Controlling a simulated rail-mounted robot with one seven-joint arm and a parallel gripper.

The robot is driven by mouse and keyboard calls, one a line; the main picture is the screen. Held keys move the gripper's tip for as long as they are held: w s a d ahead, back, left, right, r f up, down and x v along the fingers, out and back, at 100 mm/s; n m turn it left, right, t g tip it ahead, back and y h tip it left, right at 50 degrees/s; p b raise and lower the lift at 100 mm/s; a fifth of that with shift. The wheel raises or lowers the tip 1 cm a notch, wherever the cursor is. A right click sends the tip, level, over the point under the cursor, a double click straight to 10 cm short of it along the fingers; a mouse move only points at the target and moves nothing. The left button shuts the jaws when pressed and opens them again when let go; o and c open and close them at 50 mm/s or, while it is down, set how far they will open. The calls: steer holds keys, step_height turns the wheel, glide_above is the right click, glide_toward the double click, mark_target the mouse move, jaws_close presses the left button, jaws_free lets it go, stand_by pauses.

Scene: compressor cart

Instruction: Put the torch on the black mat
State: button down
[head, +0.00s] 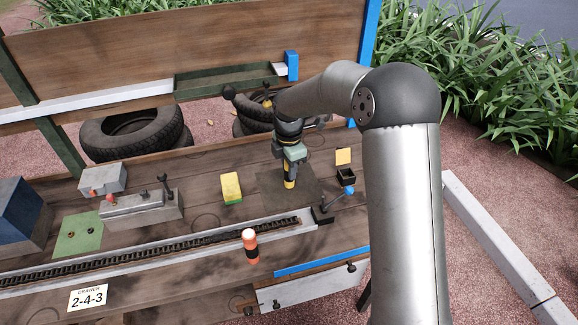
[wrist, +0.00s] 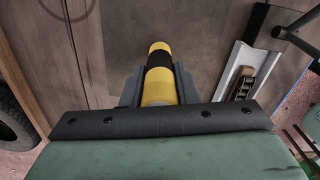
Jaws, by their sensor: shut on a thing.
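The torch, a yellow cylinder with a black band (head: 289,183), is in my gripper (head: 290,164) in the head view. My gripper is shut on it and points down over the black mat (head: 268,189), a dark square on the bench. The torch stands about upright, its lower end over the mat. I cannot tell whether that end touches the mat. In the wrist view the torch (wrist: 160,60) lies between the two fingers (wrist: 160,90), with the dark mat (wrist: 205,55) beyond it.
A yellow-and-green sponge (head: 231,187) lies left of the mat. A small black box (head: 346,177) and a blue-knobbed lever (head: 348,190) are close on the right.

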steer(key=shift+f, duration=0.2)
steer(key=c, duration=1.1)
jaws_free()
